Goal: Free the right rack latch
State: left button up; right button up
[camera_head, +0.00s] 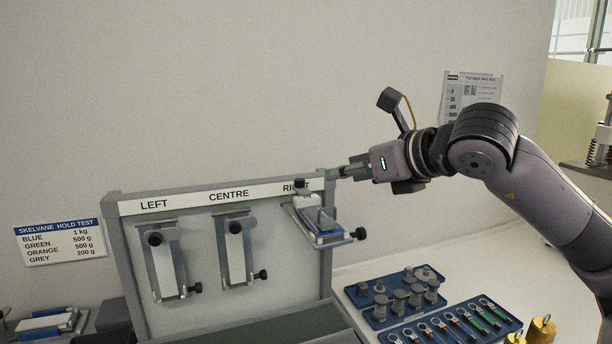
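The right holder (327,238) juts outward and carries a blue-edged piece. It has a dark knob (300,184) at the top and another dark knob (359,233) at its lower right. I cannot tell which part is the latch. My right gripper (338,173) is at the rack's upper right corner, just right of the top knob. Its fingers point left, and their gap is too small to judge. My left gripper is out of view.
The left holder (164,270) and centre holder (236,255) hang nearly upright. A blue tray (378,322) with grey weights and a blue tool tray (512,322) lie right of the rack, near brass weights (541,330). A test sign (60,242) is on the wall.

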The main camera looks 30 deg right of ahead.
aim_at(303, 181)
jog(key=p+x, duration=0.4)
jog(key=x, duration=0.9)
jog(key=shift+w+a+f, duration=0.1)
jog(key=shift+w+f, duration=0.05)
jog(key=shift+w, duration=0.1)
grip_shut()
